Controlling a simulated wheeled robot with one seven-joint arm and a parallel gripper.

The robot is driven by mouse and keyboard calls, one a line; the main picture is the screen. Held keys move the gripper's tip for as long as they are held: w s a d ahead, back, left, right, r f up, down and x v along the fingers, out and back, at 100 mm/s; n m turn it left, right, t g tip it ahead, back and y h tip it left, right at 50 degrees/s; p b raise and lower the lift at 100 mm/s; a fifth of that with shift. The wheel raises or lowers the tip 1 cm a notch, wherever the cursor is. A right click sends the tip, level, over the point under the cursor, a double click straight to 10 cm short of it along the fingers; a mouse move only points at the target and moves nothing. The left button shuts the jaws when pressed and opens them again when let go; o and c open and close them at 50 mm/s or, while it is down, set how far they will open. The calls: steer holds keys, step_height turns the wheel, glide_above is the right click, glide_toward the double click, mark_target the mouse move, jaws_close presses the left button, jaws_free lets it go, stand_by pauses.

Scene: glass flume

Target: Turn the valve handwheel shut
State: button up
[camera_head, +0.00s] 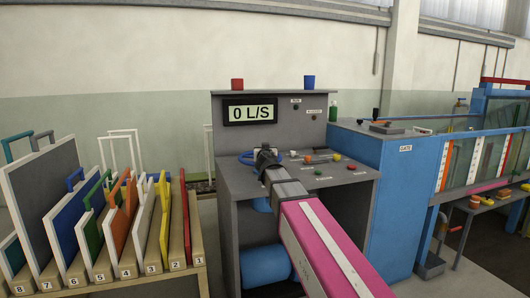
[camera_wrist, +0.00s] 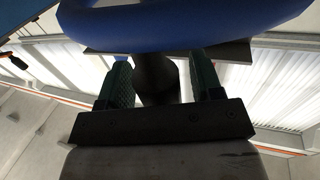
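The valve handwheel has a blue rim (camera_head: 246,158) and lies on the sloping top of the grey console, mostly hidden behind my gripper (camera_head: 266,155) in the head view. In the wrist view the blue rim of the handwheel (camera_wrist: 190,32) fills the top, with a flat grey bar beneath it. My gripper (camera_wrist: 163,88) has its two green-padded fingers apart, one on each side of a dark round post. A narrow gap shows between the post and the right finger; contact on the left is unclear. The console display (camera_head: 249,112) reads 0 L/S.
Coloured knobs and buttons (camera_head: 322,158) sit right of the wheel on the console. A rack of numbered coloured panels (camera_head: 100,275) stands at left. A blue cabinet (camera_head: 395,180) and the glass flume (camera_head: 485,155) are at right. A red block and a blue cup top the console.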

steer(key=shift+s, duration=0.15)
steer(key=s, duration=1)
steer(key=shift+s, duration=0.25)
steer(key=shift+a, duration=0.1)
steer(key=shift+w+a, duration=0.1)
steer(key=shift+w, duration=0.1)
steer(key=c, duration=0.9)
steer(key=w+a+m+h, duration=0.1)
steer(key=w+a+f+g+h, duration=0.1)
steer(key=w+h, duration=0.1)
steer(key=shift+w+a+m, duration=0.1)
steer(key=shift+w+m, duration=0.05)
steer(key=shift+m, duration=0.25)
jaws_close()
steer(key=s+a+r+m+g+h, duration=0.2)
steer(key=a+r+m+g+h, duration=0.1)
steer(key=a+m+g+h, duration=0.9)
steer(key=w+d+t, duration=0.1)
steer(key=w+d, duration=0.1)
steer(key=d, duration=0.3)
steer(key=w+d+t+h, duration=0.1)
steer(key=w+d, duration=0.2)
steer(key=d, duration=0.2)
steer(key=shift+w+d+n, duration=0.3)
steer(key=shift+d+n, duration=0.1)
